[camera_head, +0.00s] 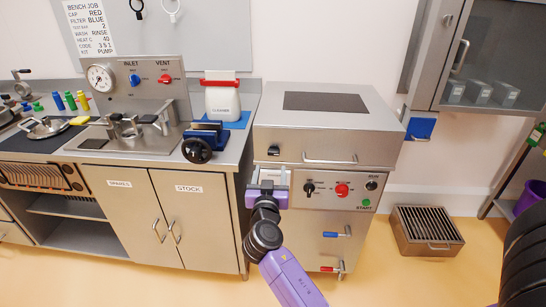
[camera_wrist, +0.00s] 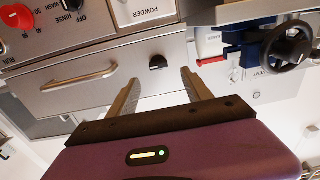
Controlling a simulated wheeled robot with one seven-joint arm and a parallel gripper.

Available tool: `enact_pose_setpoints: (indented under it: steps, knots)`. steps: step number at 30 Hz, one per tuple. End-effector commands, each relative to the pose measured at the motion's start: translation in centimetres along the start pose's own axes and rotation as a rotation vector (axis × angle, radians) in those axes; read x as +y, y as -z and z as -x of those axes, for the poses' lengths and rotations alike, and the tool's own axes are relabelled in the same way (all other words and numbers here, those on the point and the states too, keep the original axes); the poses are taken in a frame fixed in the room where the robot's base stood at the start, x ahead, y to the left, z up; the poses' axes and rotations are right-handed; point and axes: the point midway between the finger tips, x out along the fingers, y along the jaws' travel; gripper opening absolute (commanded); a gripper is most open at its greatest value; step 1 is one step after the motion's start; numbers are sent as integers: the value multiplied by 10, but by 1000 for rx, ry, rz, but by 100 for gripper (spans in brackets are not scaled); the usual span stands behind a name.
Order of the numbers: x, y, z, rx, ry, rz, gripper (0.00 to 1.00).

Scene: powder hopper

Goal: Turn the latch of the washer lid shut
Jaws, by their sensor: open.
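The washer (camera_head: 326,200) is a steel cabinet with a broad steel lid (camera_head: 370,146) lying down on it. The latch (camera_head: 273,150) is a small black piece at the left of the lid's front face, left of the lid's bar handle (camera_head: 330,161). My gripper (camera_head: 268,180) is open and empty, in front of the washer and just below the latch in the head view. In the wrist view the latch (camera_wrist: 158,62) shows just beyond my gripper (camera_wrist: 160,78), between the two fingertips and apart from them. Which way the latch is turned is hard to tell.
A control panel with a red knob (camera_head: 342,189) and a green start button (camera_head: 366,202) lies below the lid. A blue vise with a black handwheel (camera_head: 197,150) juts from the bench just left. A floor grate box (camera_head: 425,229) stands at right.

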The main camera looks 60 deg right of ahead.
Motion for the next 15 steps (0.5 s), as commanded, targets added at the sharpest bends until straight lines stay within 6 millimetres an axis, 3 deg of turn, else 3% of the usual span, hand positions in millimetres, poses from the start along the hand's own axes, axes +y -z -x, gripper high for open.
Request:
enact_pose_setpoints:
  steps: [15]
  knots:
    - [4,7,-66,8,-22,-12,58]
